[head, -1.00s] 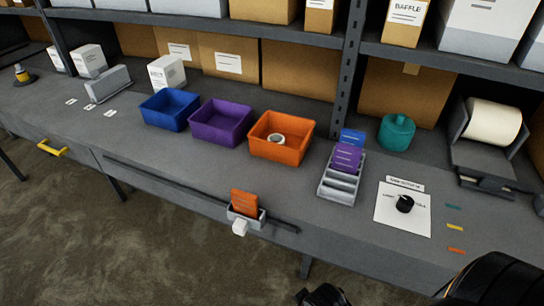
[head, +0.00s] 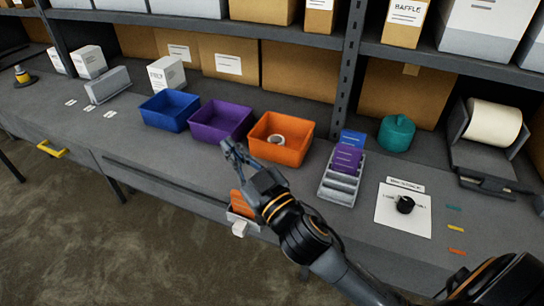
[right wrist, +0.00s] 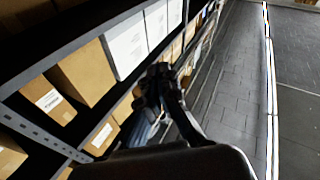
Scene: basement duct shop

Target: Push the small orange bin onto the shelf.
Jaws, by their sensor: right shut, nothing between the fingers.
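The small orange bin (head: 283,153) stands upright on the grey bench, right of the purple bin (head: 209,131). A white ring-shaped item (head: 276,140) lies in it. My right gripper (head: 229,148) is shut and empty. In the head view it appears in front of the gap between the purple and orange bins, apart from the orange bin as far as I can tell. It also shows, dark, in the right wrist view (right wrist: 158,75). The shelf (head: 270,32) runs above the back of the bench, with boxes on it. My left gripper is not in view.
A blue bin (head: 162,119) stands left of the purple one. A slotted card rack (head: 340,188) stands to the right, near a shelf post (head: 346,80). My right arm partly hides an orange card (head: 237,202) at the bench's front edge. Brown boxes stand behind the bins.

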